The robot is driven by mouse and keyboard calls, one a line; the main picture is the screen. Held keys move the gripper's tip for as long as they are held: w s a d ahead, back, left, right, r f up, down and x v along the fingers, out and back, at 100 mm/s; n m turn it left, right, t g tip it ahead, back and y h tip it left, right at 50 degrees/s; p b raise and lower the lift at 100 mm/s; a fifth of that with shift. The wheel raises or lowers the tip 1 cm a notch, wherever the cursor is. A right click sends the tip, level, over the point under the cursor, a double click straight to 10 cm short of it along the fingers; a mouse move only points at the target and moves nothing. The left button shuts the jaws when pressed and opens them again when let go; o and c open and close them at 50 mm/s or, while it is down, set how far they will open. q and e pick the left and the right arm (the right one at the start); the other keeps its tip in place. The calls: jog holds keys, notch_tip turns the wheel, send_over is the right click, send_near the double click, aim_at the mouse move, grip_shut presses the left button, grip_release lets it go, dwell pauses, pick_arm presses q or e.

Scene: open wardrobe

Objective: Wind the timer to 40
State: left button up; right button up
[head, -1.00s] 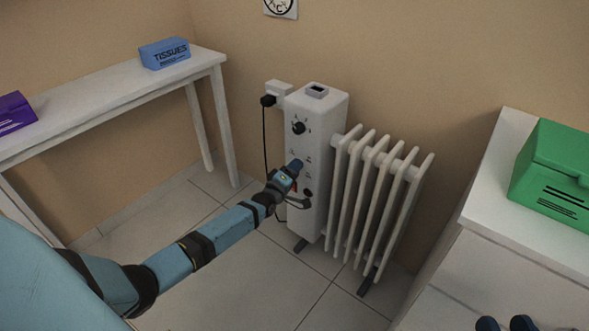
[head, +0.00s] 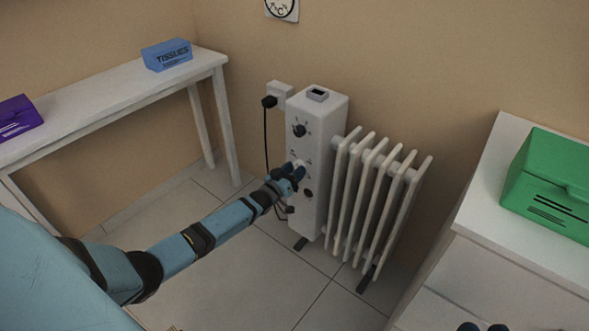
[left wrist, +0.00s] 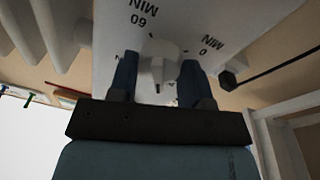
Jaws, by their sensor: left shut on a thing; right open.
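The timer is a white knob (left wrist: 157,68) on the heater's control panel, with "60 MIN" and "0" printed around it in the left wrist view. My left gripper (left wrist: 158,82) is shut on this knob, one blue finger on each side. In the head view the left gripper (head: 293,171) reaches the front of the white heater (head: 325,120), and the knob is mostly hidden by the fingers. I cannot read the timer's setting. My right gripper (head: 483,327) shows only as two separate dark blue fingertips at the bottom edge, open and away from the heater.
A dark knob (head: 299,130) is above the timer and a dark round part (head: 308,194) below it. White fins (head: 375,200) extend to the right. A plug and cord (head: 268,102) hang at left.

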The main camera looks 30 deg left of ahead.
pick_arm(q)
jog(key=shift+a+r+m+g+h+p, duration=0.1)
jog(key=shift+m+g+h+p, duration=0.3)
jog(key=shift+m, duration=2.25)
jog(key=shift+r+m+g+h+p, duration=0.15)
jog(key=shift+m+p, duration=0.45)
jog(key=shift+m, duration=2)
jog(key=shift+a+f+m+g+h+p, duration=0.2)
jog(key=shift+m+p, duration=0.3)
jog(key=shift+m, duration=2.15)
pick_arm(e)
jog(key=shift+d+r+t, duration=0.1)
jog(key=shift+r+t, duration=0.4)
jog(key=shift+r, duration=0.75)
jog(key=shift+d+r+t, duration=0.1)
jog(key=shift+r+t, duration=0.4)
jog(key=shift+r, duration=0.75)
pick_arm(q)
jog(key=shift+d+r, duration=0.15)
jog(key=o, duration=0.9)
pick_arm(e)
jog(key=shift+m, duration=0.3)
jog(key=shift+r, duration=0.1)
